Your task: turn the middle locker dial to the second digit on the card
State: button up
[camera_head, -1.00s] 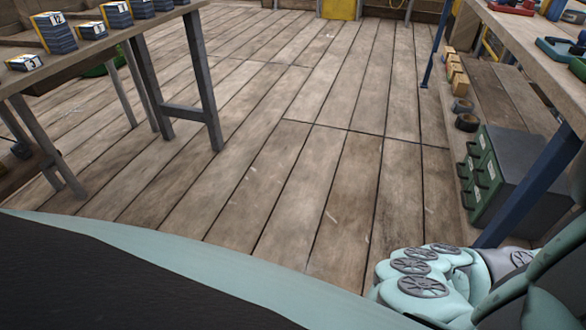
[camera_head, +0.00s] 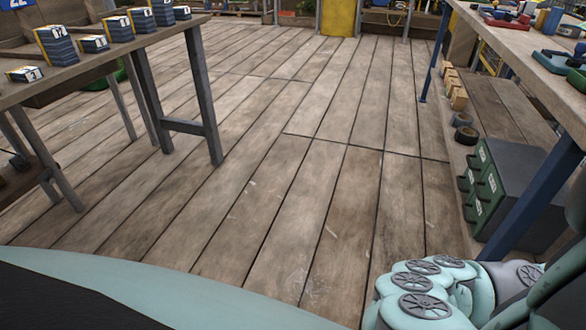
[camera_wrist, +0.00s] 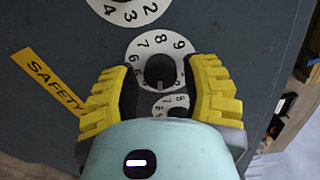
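In the wrist view a dark blue-grey locker front (camera_wrist: 60,40) carries white dials with black digits. The middle dial (camera_wrist: 160,45) shows digits such as 7, 8 and 9 around a dark knob (camera_wrist: 160,70). Another dial (camera_wrist: 128,10) is cut off at the top edge, and a smaller-looking one (camera_wrist: 172,104) is partly hidden by my wrist. My gripper (camera_wrist: 161,85) is open, with its yellow fingers on both sides of the middle and lower dials. White dial shows between the fingers and the knob. I cannot make out the card in either view.
A yellow SAFETY label (camera_wrist: 48,82) is on the locker. In the head view, a table (camera_head: 95,60) with numbered stacks stands left and a workbench (camera_head: 530,65) right. A green-fronted drawer cabinet (camera_head: 500,185) is below the bench. The plank floor (camera_head: 300,150) between is clear.

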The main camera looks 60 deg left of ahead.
jog(key=shift+o, duration=1.2)
jog(key=v, duration=1.2)
jog(key=shift+a, duration=0.1)
